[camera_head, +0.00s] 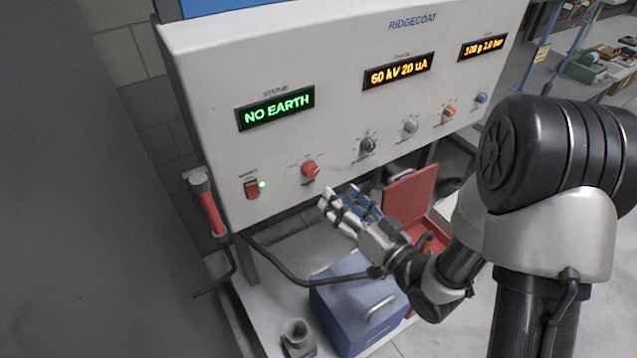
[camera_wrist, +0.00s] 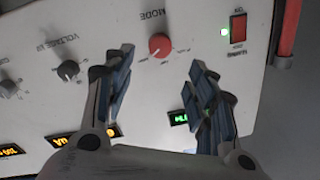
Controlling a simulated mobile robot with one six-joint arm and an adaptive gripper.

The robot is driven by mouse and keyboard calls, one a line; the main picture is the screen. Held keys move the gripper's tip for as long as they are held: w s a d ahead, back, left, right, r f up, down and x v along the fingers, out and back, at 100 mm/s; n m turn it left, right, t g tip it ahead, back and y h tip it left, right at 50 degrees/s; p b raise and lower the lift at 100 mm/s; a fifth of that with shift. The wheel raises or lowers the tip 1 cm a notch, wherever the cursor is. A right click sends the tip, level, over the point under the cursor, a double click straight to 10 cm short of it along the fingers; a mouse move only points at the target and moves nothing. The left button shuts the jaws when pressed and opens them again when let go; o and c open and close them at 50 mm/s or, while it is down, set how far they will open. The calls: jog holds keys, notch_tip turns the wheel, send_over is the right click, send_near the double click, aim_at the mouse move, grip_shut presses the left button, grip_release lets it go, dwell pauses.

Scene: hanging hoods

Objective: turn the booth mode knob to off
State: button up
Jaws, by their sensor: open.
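The booth mode knob is the red knob (camera_head: 310,170) on the white control panel (camera_head: 215,75), to the right of the rocker switch. In the wrist view the red knob (camera_wrist: 160,45), labelled MODE, appears upside down. It lies between and beyond the two fingers. My gripper (camera_head: 342,205) is below and in front of the red knob, apart from it. In the wrist view my gripper (camera_wrist: 158,85) is open, with nothing between its blue-padded fingers. The knob's pointer setting is too small to read.
A red rocker switch (camera_head: 252,188) with a lit green lamp is left of the knob. A grey voltage knob (camera_head: 368,145) is right of it. The status display (camera_head: 275,107) reads NO EARTH. A red-handled tool (camera_head: 210,208) hangs at the panel's left edge. A blue box (camera_head: 340,300) stands below.

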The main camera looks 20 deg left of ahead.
aim_at(314, 172)
jog(key=x, duration=0.9)
jog(key=shift+c, duration=0.4)
jog(key=c, duration=1)
